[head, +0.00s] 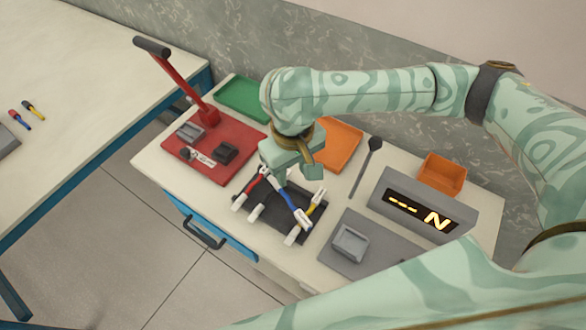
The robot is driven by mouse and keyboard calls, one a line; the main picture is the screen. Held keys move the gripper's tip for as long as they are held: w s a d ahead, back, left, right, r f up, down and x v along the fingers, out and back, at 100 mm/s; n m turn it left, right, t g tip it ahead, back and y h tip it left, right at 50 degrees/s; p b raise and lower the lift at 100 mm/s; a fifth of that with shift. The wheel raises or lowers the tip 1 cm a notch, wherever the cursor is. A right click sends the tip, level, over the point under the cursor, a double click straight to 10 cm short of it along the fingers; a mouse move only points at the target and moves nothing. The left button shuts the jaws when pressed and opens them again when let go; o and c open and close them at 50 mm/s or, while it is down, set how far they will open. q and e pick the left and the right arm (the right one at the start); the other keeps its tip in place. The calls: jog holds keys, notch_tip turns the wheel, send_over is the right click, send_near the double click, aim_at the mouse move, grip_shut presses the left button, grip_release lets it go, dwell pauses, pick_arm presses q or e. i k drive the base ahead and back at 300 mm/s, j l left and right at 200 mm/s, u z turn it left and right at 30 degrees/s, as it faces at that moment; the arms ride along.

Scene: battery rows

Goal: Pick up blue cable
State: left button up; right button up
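The blue cable (287,200) lies slantwise across a black tray (262,208) on the white cabinet top, with a pale connector at its lower right end (303,219). A red cable (253,187) lies to its left and a yellow cable (313,213) to its right, each with pale ends. My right gripper (296,177) points down just above the upper end of the blue cable. Its two fingers look apart, with nothing clearly held between them. The gripper partly hides the cable's upper end. My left gripper is not in view.
A red board (226,170) with an upright red lever (177,82) stands left. Green (243,99) and orange (338,140) trays lie behind. A grey display box (421,209), an orange bin (442,174) and a grey plate (384,252) are right. Another table (80,70) stands left.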

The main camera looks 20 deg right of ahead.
aim_at(302, 217)
jog(key=k+j, duration=0.15)
jog(key=j, duration=0.2)
jog(key=k+j, duration=0.35)
jog(key=j, duration=0.3)
